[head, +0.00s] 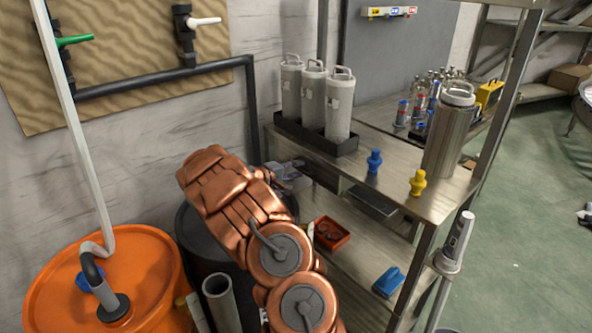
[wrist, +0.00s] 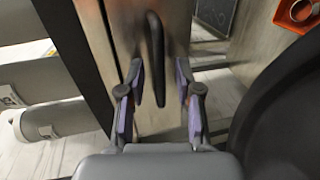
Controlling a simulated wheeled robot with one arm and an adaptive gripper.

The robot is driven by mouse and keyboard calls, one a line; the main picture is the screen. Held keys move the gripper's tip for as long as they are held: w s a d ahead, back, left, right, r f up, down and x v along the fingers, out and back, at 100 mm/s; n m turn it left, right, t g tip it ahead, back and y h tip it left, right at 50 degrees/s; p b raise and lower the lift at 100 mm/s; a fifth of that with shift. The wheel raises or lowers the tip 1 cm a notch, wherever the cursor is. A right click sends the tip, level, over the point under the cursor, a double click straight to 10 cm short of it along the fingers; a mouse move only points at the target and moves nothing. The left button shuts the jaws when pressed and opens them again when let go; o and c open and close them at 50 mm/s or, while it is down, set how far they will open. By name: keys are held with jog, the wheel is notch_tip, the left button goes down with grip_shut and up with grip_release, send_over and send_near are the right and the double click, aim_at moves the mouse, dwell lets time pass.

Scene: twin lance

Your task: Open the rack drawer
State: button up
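The rack drawer's metal front (wrist: 180,28) fills the middle of the wrist view, with a dark bar handle (wrist: 155,50) on it. My gripper (wrist: 159,78) is open, one finger on each side of the handle's near end. The fingers look apart from the handle; I cannot tell how deep they reach. In the head view my gripper (head: 290,176) is at the left end of the rack (head: 350,170), just below its top shelf. My copper arm hides much of that side, so the drawer front is not clear there.
Grey canisters (head: 338,105) stand in a black tray on the top shelf, with blue (head: 374,161) and yellow (head: 417,183) pieces and a steel canister (head: 449,130). A red bin (head: 330,233) sits on the lower shelf.

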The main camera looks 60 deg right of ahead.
grip_shut()
dwell(0.5)
